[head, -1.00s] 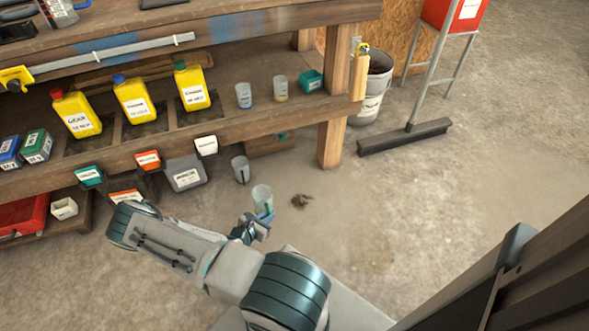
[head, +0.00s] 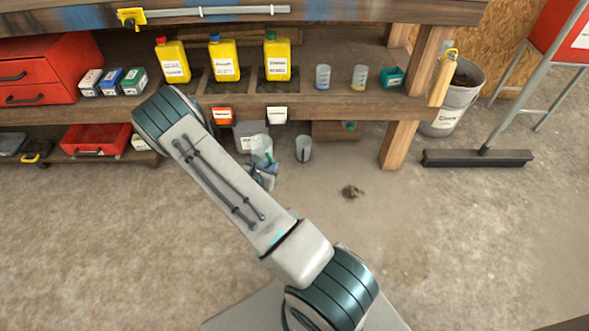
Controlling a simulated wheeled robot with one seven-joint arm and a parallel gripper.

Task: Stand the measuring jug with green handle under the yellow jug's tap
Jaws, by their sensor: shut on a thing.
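The measuring jug with green handle (head: 261,146) is clear and looks roughly upright. My gripper (head: 267,168) is shut on it at the handle side, in front of the bench's lower level; the forearm partly hides the gripper. Three yellow jugs stand in a row on the bench shelf: one with a red cap (head: 172,61), one with a blue cap (head: 223,59) and one with a green cap (head: 276,57). I cannot make out a tap on any of them. The held jug is below and in front of the shelf, apart from the yellow jugs.
Another clear jug (head: 303,149) is right of the held one. A wooden post (head: 402,138) bounds the bench's right; open floor (head: 450,240) lies in front.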

